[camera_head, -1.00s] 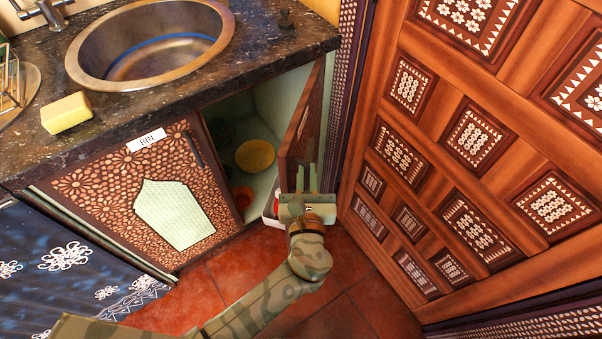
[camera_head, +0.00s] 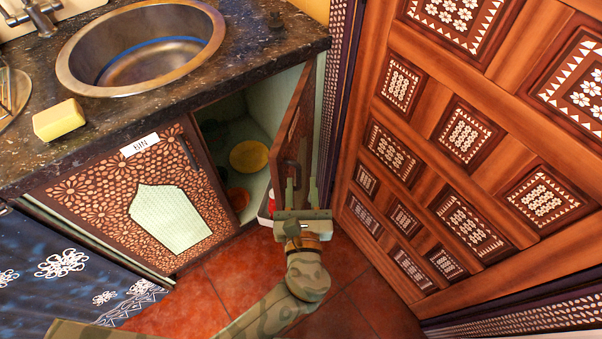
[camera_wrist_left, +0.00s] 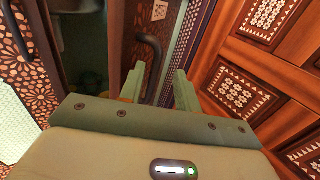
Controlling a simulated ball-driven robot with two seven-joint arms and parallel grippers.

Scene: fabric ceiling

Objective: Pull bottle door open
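The bottle door (camera_head: 296,125) is the right cabinet door under the counter. It stands partly open, with the cabinet's inside showing to its left. Its dark curved handle (camera_wrist_left: 150,55) shows in the left wrist view, below a small label (camera_wrist_left: 160,10). My left gripper (camera_head: 301,187) is in front of the door's lower part. In the left wrist view its two fingers (camera_wrist_left: 157,83) are spread, with the handle's lower end seen between them. I cannot tell if a finger touches the handle or door. My right gripper is out of view.
A large carved wooden door (camera_head: 460,150) stands close on the right. The left cabinet door (camera_head: 95,190), labelled BIN, is shut. A yellow round object (camera_head: 249,156) lies inside the open cabinet. The counter (camera_head: 240,75) holds a sink and a yellow sponge (camera_head: 58,120).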

